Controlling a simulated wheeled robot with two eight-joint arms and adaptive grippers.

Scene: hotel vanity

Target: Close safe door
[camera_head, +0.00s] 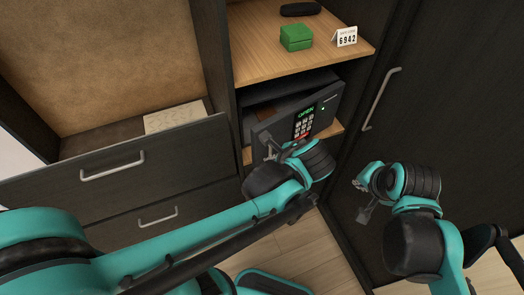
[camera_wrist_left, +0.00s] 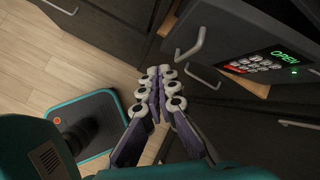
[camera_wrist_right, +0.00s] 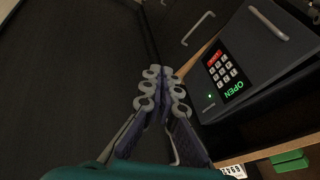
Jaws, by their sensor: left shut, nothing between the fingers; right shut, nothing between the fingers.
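The safe (camera_head: 292,86) is a dark box on a shelf of the open cabinet. Its grey door (camera_head: 322,112) stands ajar, with a dark gap behind its top edge. The keypad (camera_head: 303,124) has a green OPEN display. The door handle shows in the left wrist view (camera_wrist_left: 190,44) and the right wrist view (camera_wrist_right: 268,22). My left gripper (camera_wrist_left: 158,72) is shut and empty, in front of the door near its handle side; contact cannot be told. My right gripper (camera_head: 363,200) is shut and empty, to the right and below the safe, apart from the door (camera_wrist_right: 240,62).
A wooden shelf (camera_head: 268,52) above the safe holds a green box (camera_head: 296,37), a number card (camera_head: 346,36) and a dark object (camera_head: 300,9). A drawer (camera_head: 120,163) stands out at left. A tall dark panel with a handle (camera_head: 381,98) is at right.

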